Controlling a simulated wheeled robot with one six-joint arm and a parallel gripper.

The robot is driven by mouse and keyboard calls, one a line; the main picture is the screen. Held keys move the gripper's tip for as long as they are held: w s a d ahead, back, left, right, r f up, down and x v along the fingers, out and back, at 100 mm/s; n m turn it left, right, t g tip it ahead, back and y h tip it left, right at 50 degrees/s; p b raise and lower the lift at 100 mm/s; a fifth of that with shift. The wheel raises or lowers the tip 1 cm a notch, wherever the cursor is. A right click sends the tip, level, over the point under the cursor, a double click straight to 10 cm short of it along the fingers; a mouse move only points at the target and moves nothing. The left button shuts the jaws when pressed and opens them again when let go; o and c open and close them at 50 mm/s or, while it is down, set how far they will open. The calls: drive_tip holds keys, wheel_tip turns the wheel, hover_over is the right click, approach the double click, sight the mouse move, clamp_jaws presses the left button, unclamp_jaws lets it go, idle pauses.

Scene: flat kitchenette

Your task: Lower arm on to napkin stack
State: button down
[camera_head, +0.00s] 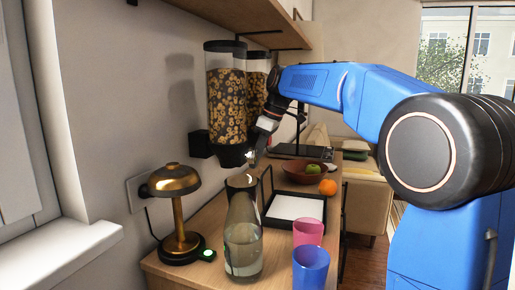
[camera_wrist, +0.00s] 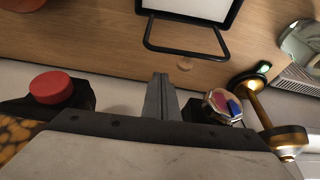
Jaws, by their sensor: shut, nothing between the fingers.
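The napkin stack (camera_head: 297,207) is white and lies flat in a black holder (camera_head: 272,222) with a wire frame, on the wooden counter in the head view. In the wrist view, part of the white stack (camera_wrist: 195,7) shows at the top edge, with the holder's black wire frame (camera_wrist: 185,50) below it. My gripper (camera_head: 250,157) is above the counter, up and left of the stack in the head view and in front of the cereal dispensers. In the wrist view its fingers (camera_wrist: 160,92) are together and empty, apart from the stack.
A glass bottle (camera_head: 243,240), a pink cup (camera_head: 308,232) and a blue cup (camera_head: 310,268) stand nearest. A brass lamp (camera_head: 176,180) is at left. Cereal dispensers (camera_head: 226,95) hang on the wall. A brown bowl (camera_head: 300,173) and an orange (camera_head: 327,187) lie beyond the holder.

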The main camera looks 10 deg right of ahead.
drive_tip(key=shift+s+d+r, duration=0.1)
drive_tip(key=shift+s+d, duration=0.35)
drive_tip(key=shift+d, duration=0.3)
drive_tip(key=shift+s+d+r, duration=0.1)
drive_tip(key=shift+s+d, duration=0.35)
drive_tip(key=shift+d, duration=0.25)
drive_tip(key=t+y, duration=0.6)
drive_tip(key=y, duration=0.4)
hover_over(311, 205)
drive_tip(key=r+x, duration=0.1)
drive_tip(key=x, duration=0.2)
wheel_tip(311, 205, down, 5)
drive_tip(key=shift+s+f, duration=0.1)
drive_tip(key=shift+s, duration=0.05)
drive_tip(key=shift+s+d+f+t+y, duration=0.2)
drive_tip(key=shift+d+f+t+y, duration=0.15)
drive_tip(key=shift+f, duration=0.2)
drive_tip(key=shift+s+d+f, duration=0.15)
drive_tip(key=shift+d+f, duration=0.05)
drive_tip(key=shift+f, duration=0.3)
drive_tip(key=shift+s+d+f, duration=0.15)
drive_tip(key=shift+d+f, duration=0.05)
drive_tip(key=shift+f, duration=0.35)
drive_tip(key=shift+s+d+f, duration=0.15)
drive_tip(key=shift+d+f, duration=0.05)
drive_tip(key=shift+f, duration=0.75)
drive_tip(key=shift+s+d+f, duration=0.1)
drive_tip(key=shift+d+f, duration=0.1)
drive_tip(key=shift+f, duration=0.8)
drive_tip(key=shift+f, duration=0.1)
